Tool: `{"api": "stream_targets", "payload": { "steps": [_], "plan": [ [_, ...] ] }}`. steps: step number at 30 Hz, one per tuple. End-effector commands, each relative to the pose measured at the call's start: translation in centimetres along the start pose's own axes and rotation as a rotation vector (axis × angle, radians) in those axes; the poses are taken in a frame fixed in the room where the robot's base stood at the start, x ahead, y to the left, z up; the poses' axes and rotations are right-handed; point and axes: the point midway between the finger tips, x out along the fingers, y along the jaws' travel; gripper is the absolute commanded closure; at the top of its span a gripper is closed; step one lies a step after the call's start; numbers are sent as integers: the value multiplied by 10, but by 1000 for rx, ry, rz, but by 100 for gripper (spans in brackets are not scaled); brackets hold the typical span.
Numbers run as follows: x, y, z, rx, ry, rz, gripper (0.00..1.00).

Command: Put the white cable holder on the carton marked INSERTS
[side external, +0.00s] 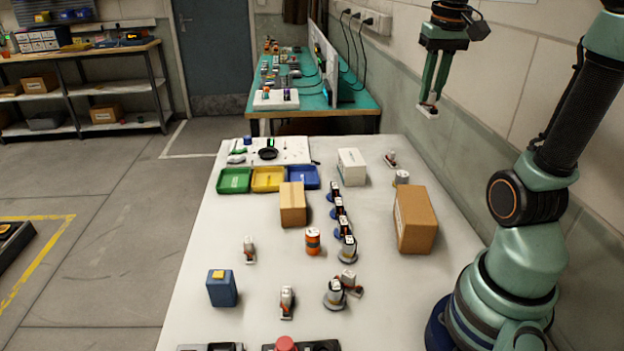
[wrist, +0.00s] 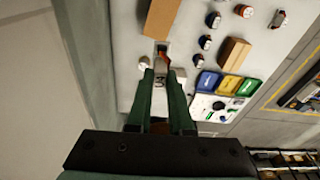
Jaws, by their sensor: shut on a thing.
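My gripper (side external: 429,104) is raised high above the back right of the bench, near the wall. It is shut on a small white piece, the cable holder (side external: 428,111), which shows at the fingertips. In the wrist view my two fingers (wrist: 162,75) reach up the picture, and the held piece is hard to make out. A white carton (side external: 352,167) stands at the back of the bench. A brown carton (side external: 292,206) stands near the middle and a larger brown carton (side external: 415,220) at the right. Their lettering is too small to read.
Green (side external: 234,181), yellow (side external: 268,179) and blue (side external: 303,177) trays sit at the back left. Several small cylinders stand in a row between the brown cartons. An orange-banded cylinder (side external: 313,241) and a blue box (side external: 222,288) stand in front.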

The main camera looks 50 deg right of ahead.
Motion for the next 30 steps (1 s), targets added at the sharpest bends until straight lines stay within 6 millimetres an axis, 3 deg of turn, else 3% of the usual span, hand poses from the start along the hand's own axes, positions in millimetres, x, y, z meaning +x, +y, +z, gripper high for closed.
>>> {"api": "stream_targets", "payload": {
  "steps": [5,18,30],
  "plan": [
    [25,2,7,0,-5,1,100],
    [129,1,22,0,-8,1,100],
    [172,1,29,0,-6,1,100]
  ]
}}
